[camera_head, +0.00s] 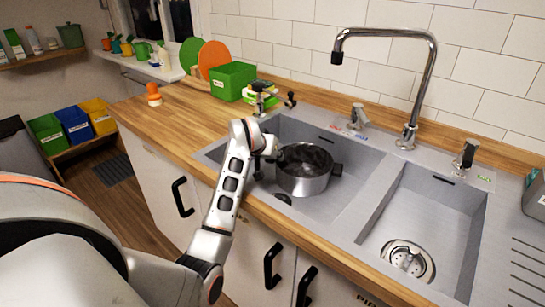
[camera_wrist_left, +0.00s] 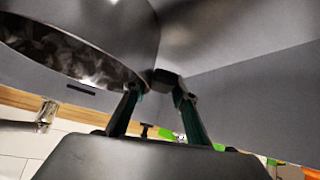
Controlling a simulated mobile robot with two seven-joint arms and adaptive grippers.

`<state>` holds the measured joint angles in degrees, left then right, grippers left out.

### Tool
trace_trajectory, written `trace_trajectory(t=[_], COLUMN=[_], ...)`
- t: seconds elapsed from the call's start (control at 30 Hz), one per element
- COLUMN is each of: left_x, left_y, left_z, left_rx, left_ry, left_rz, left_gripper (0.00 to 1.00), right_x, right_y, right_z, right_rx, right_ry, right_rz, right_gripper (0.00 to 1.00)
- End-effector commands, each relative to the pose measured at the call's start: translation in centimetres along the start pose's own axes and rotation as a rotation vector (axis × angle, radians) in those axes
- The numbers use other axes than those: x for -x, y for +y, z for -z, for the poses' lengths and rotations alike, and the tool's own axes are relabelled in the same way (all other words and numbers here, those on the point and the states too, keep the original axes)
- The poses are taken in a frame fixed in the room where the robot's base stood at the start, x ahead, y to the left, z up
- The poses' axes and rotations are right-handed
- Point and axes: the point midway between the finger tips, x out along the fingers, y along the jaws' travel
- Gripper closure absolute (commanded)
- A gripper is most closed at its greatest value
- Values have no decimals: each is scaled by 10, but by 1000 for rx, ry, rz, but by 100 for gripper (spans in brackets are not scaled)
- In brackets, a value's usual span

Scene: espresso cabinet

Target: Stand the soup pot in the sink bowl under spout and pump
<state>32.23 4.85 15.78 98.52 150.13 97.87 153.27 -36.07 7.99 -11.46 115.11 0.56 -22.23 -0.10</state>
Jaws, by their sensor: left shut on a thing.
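The soup pot (camera_head: 303,184) is a steel pot with dark side handles, upright and open at the top. It is inside the larger left sink bowl (camera_head: 350,172); I cannot tell whether its base touches the floor. My left gripper (camera_head: 266,160) is at the pot's left handle. The left wrist view shows the pot (camera_wrist_left: 100,22) close up and the gripper (camera_wrist_left: 157,96) shut on its dark handle (camera_wrist_left: 166,79). The tall chrome spout (camera_head: 338,56) ends above and behind the pot. A small pump-like fitting (camera_head: 464,157) stands behind the right bowl (camera_head: 425,220). My right gripper is not in view.
The right bowl is empty, with a round drain (camera_head: 408,260). A tap lever (camera_head: 358,115) and the spout's base (camera_head: 407,138) stand on the back rim. The wooden counter at left is mostly clear.

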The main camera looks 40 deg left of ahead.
Motion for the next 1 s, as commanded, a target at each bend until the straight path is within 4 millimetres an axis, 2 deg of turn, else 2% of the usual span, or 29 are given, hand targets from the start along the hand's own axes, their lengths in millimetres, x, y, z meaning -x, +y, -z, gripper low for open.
trace_trajectory(t=[0.1, 0.13, 0.2, 0.57, 0.67, 1.0], left_x=[2, 1, 1, 3, 13, 65], left_y=[1, 0, 0, 0, 1, 1], left_z=[3, 1, 1, 1, 2, 2], left_rx=[1, -1, -1, -1, 1, 0], left_ry=[6, 0, 0, 1, 2, 2], left_rz=[-2, 0, 0, 0, -2, -1], left_gripper=[100, 68, 56, 56, 56, 56], right_x=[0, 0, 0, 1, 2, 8], right_y=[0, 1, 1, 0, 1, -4], right_z=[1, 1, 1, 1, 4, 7], right_rx=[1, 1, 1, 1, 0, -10], right_ry=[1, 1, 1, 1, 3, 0], right_rz=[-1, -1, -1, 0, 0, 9], right_gripper=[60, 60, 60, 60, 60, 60])
